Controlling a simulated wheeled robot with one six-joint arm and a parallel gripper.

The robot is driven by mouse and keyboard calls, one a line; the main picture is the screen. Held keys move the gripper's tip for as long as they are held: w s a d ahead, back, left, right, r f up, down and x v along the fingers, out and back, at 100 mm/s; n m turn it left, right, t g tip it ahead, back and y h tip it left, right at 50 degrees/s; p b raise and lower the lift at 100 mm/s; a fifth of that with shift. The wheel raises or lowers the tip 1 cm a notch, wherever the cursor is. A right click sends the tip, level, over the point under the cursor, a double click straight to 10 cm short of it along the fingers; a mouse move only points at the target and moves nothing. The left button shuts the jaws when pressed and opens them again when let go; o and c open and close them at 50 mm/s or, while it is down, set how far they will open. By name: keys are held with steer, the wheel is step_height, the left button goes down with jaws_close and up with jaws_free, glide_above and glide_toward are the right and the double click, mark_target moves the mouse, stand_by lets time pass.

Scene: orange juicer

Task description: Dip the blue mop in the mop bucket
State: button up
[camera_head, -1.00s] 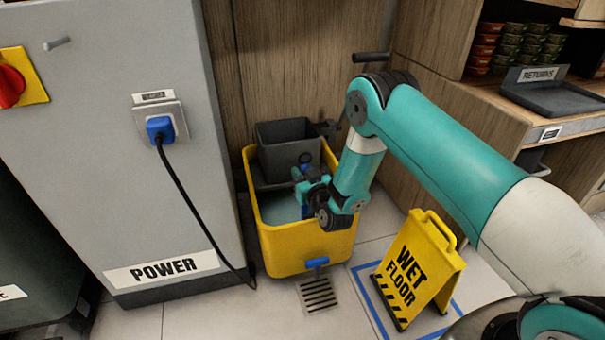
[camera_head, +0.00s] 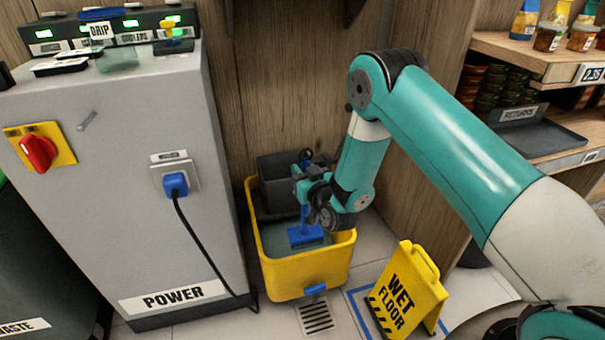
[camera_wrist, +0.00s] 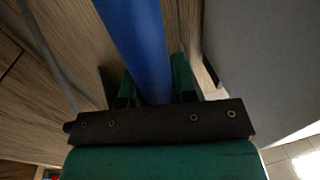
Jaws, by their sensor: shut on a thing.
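The yellow mop bucket (camera_head: 305,276) stands on the floor with grey-blue water in its front part and a dark grey wringer (camera_head: 279,184) at its back. The blue mop (camera_head: 306,236) is over the bucket, its blue head low inside the rim at the water; I cannot tell how deep it sits. My gripper (camera_head: 309,188) is above the bucket, shut on the blue mop's handle. In the wrist view the blue handle (camera_wrist: 140,45) runs between the two green fingers (camera_wrist: 156,85). My wrist hides part of the handle and the bucket's right side.
A grey power cabinet (camera_head: 130,215) stands close to the left, with a black cable (camera_head: 205,245) hanging beside the bucket. A yellow wet floor sign (camera_head: 408,292) is at the front right. A floor drain (camera_head: 317,316) lies in front. A wooden wall (camera_head: 290,80) is behind.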

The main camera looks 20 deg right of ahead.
steer(key=shift+s+r+p, duration=0.25)
steer(key=shift+r+p, duration=1.05)
steer(key=shift+r, duration=0.75)
steer(key=shift+s+r+p, duration=0.2)
steer(key=shift+r+p, duration=1.1)
steer(key=shift+r, duration=0.7)
